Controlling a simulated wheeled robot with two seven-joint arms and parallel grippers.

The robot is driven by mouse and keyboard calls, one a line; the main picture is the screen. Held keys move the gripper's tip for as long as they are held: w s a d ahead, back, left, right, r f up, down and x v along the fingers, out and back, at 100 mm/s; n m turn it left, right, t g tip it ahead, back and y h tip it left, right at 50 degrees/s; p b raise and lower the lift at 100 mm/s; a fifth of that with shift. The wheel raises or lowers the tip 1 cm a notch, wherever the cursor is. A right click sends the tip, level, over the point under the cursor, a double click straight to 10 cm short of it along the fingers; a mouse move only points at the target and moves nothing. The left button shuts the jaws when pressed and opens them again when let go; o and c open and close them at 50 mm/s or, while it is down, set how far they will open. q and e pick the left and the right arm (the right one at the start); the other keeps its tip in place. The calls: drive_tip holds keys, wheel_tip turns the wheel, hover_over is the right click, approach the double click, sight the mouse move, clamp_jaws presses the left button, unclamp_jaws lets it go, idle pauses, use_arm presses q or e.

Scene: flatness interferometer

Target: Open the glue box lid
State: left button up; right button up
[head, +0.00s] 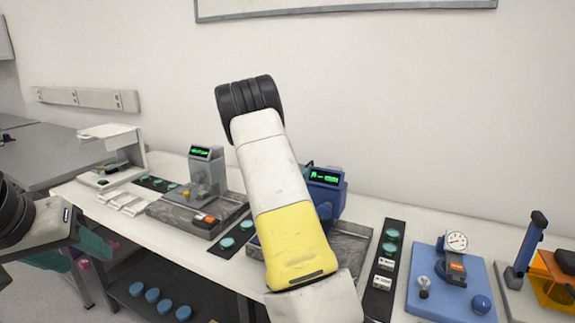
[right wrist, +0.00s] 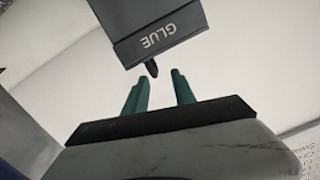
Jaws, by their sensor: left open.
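The glue box (right wrist: 158,18) is in the right wrist view at top centre, a grey box with a darker front band marked GLUE. A small dark tab (right wrist: 151,69) sticks out from the band's edge. My right gripper (right wrist: 160,86) is open and empty, its teal fingers either side of the tab's line, with the tab just beyond the fingertips. I see no gap at the lid. In the head view I cannot make out the glue box, and my right gripper is hidden. My left gripper (head: 78,252) is open and empty at the left edge, beside the bench.
The white bench (head: 140,228) holds a grey instrument (head: 207,173), a blue instrument (head: 327,190), a blue plate with a dial gauge (head: 457,242) and an orange shield (head: 553,280). Blue discs (head: 152,295) lie on a lower shelf. My right arm covers the bench's middle.

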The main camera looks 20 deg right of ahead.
sight(309, 164)
drive_tip(key=shift+h, duration=0.7)
drive_tip(key=x, duration=0.8)
drive_tip(key=shift+s+d+f, duration=0.1)
drive_tip(key=shift+d+f, duration=0.1)
drive_tip(key=shift+d, duration=0.25)
clamp_jaws()
drive_tip(key=shift+a, duration=0.1)
